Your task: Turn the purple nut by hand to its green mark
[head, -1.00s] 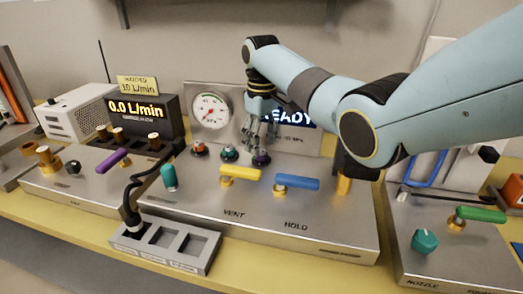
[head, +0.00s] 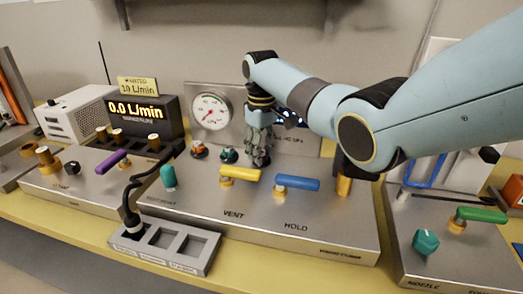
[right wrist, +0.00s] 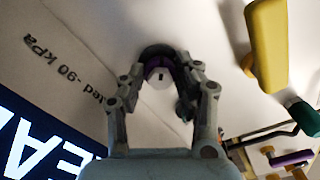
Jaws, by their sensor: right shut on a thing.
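The purple nut (right wrist: 153,70) shows in the right wrist view between my fingers, with a pale centre facing the camera. My right gripper (right wrist: 160,66) is shut on it, a finger on each side. In the head view my right gripper (head: 260,160) points down at the right end of the row of nuts on the middle panel, and its fingers hide the purple nut there. I cannot make out the green mark in either view. My left gripper is not in view.
An orange nut (head: 199,150) and a teal nut (head: 229,155) stand just left of my right gripper. A yellow lever (head: 240,175) and a blue lever (head: 297,184) lie in front. A dial gauge (head: 210,110) stands behind.

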